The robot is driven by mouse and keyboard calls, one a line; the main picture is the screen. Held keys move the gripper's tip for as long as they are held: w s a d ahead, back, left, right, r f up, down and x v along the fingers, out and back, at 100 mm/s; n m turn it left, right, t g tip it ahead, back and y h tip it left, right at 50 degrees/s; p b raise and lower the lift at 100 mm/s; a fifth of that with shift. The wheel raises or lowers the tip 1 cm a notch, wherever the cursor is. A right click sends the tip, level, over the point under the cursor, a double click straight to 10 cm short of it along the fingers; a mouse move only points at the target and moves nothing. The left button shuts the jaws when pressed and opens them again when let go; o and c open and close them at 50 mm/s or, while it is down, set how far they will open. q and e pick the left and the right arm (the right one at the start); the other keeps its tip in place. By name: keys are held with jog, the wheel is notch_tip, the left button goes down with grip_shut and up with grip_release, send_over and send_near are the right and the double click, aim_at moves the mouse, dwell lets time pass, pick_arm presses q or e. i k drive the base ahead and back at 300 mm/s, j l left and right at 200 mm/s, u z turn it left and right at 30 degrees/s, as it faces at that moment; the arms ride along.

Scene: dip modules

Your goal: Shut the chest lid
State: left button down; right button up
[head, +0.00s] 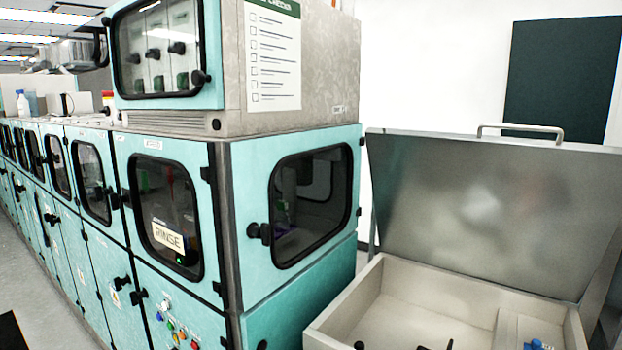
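The chest (330,318) stands at the lower right, a pale open-topped box cut off by the bottom edge of the view. Its grey metal lid (480,215) is raised and leans back behind the box opening. A metal bar handle (520,129) runs along the lid's top edge. Inside the box are dark small parts at the bottom edge and a blue knob or fitting (535,344) on a raised ledge. Neither of my grippers shows in the head view.
A long turquoise machine (290,210) with windowed doors fills the left and middle, close beside the chest. A black door knob (259,232) juts from its near side. A dark panel (562,75) is on the white wall behind the lid. Grey floor shows at lower left.

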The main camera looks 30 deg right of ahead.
aim_at(538, 216)
jog(key=z, duration=1.9)
